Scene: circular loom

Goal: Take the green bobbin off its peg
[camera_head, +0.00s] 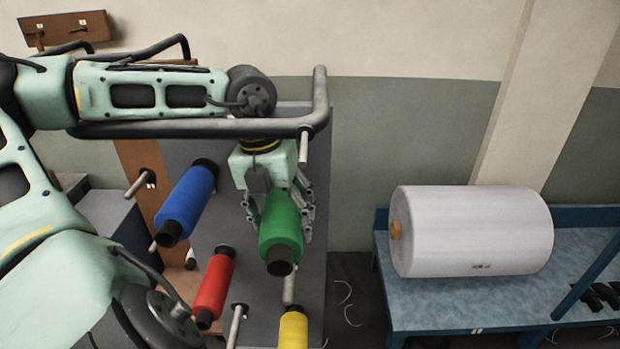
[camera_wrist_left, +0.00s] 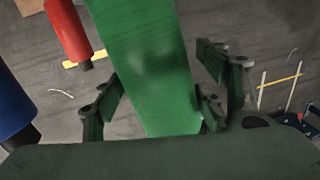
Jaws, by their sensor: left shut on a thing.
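The green bobbin (camera_head: 281,222) is tilted, its dark core end facing down toward me. My left gripper (camera_head: 279,208) is shut on it, with fingers on both sides. In the left wrist view the green bobbin (camera_wrist_left: 147,65) fills the middle, between the fingers of my left gripper (camera_wrist_left: 160,98). A light peg (camera_head: 289,288) shows just below the bobbin's dark end. I cannot tell whether the bobbin is still on a peg; its far end is hidden by the gripper. My right gripper is in neither view.
A blue bobbin (camera_head: 187,203), a red bobbin (camera_head: 214,287) and a yellow bobbin (camera_head: 293,330) are close by on the grey panel (camera_head: 316,170). Bare pegs (camera_head: 236,322) stick out between them. A big white roll (camera_head: 475,230) lies on a blue table (camera_head: 440,305) at right.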

